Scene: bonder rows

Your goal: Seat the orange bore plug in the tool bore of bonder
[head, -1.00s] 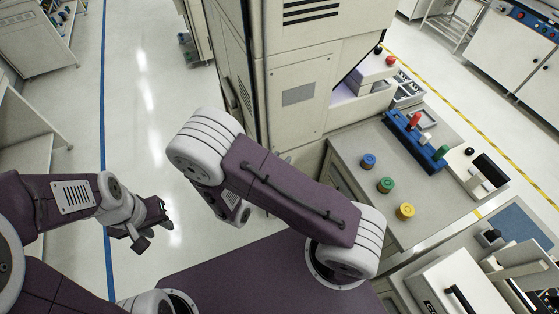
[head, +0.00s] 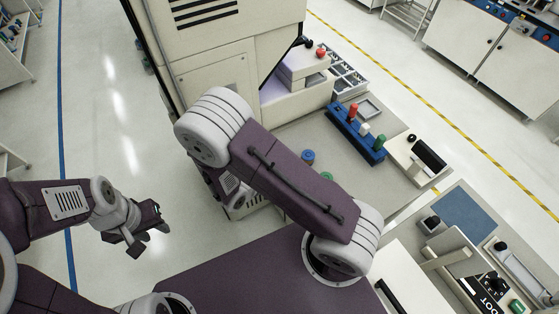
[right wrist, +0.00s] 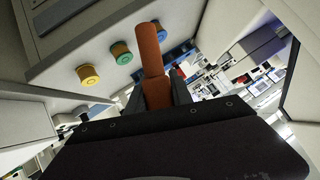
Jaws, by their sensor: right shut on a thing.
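In the right wrist view an orange plug (right wrist: 151,55), a long rod shape, stands up between the fingers of my right gripper (right wrist: 157,95), which is shut on it. In the head view my right gripper and the plug are hidden behind my right arm. The bonder may be the tall cream cabinet machine (head: 205,65) with a purple-lit recess (head: 275,88); I cannot make out its tool bore. My left gripper (head: 148,230) is empty, its fingers apart, over open floor at the left, far from the machine.
A grey bench beside the machine holds a blue rack (head: 345,128) with coloured pegs and a blue knob (head: 308,157). Yellow (right wrist: 88,74) and green (right wrist: 121,52) knobs show in the right wrist view. Another station (head: 470,250) stands at lower right. Floor at left is clear.

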